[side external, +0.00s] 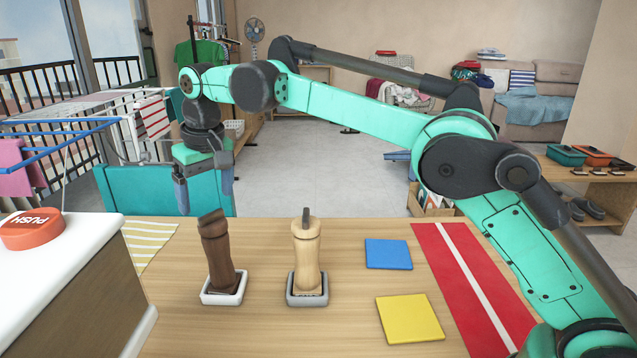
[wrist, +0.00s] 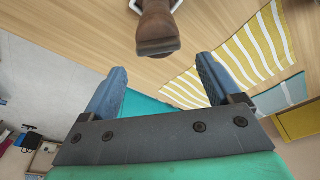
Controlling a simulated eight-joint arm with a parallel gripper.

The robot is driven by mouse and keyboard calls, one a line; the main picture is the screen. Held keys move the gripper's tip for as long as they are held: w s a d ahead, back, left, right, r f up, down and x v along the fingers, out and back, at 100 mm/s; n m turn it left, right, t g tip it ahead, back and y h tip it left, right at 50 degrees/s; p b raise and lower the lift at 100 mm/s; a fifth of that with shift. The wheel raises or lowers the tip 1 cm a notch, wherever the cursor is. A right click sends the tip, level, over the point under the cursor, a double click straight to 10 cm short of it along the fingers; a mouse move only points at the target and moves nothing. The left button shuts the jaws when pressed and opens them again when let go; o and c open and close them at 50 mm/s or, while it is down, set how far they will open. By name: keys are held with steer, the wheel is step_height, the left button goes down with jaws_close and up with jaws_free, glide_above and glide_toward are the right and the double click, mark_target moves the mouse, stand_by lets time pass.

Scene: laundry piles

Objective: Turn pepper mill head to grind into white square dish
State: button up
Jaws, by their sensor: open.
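A dark brown pepper mill (side external: 217,255) stands in a white square dish (side external: 223,297) on the wooden table, its angled head at the top. A light wood mill (side external: 307,258) stands to its right in a grey dish (side external: 307,301). My gripper (side external: 205,195) is open and empty, pointing down above the table's far edge, behind and above the brown mill in the side view. In the wrist view the brown mill (wrist: 157,28) shows beyond and between my open fingers (wrist: 161,66), apart from them. The white dish is mostly hidden there.
A blue square (side external: 388,254), a yellow square (side external: 409,317) and a red runner with a white stripe (side external: 432,242) lie to the right. A yellow-striped cloth (side external: 147,240) lies at left. A white-topped cabinet with a red push button (side external: 32,231) stands at front left.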

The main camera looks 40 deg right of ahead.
mark_target(213, 213)
steer(key=n, duration=0.3)
steer(key=n+y, duration=0.1)
steer(key=n, duration=0.1)
steer(key=shift+r+n, duration=0.3)
steer(key=shift+r, duration=0.05)
steer(key=shift+n+g, duration=0.3)
steer(key=shift+n, duration=0.9)
steer(key=shift+f, duration=3.35)
steer(key=shift+c, duration=0.2)
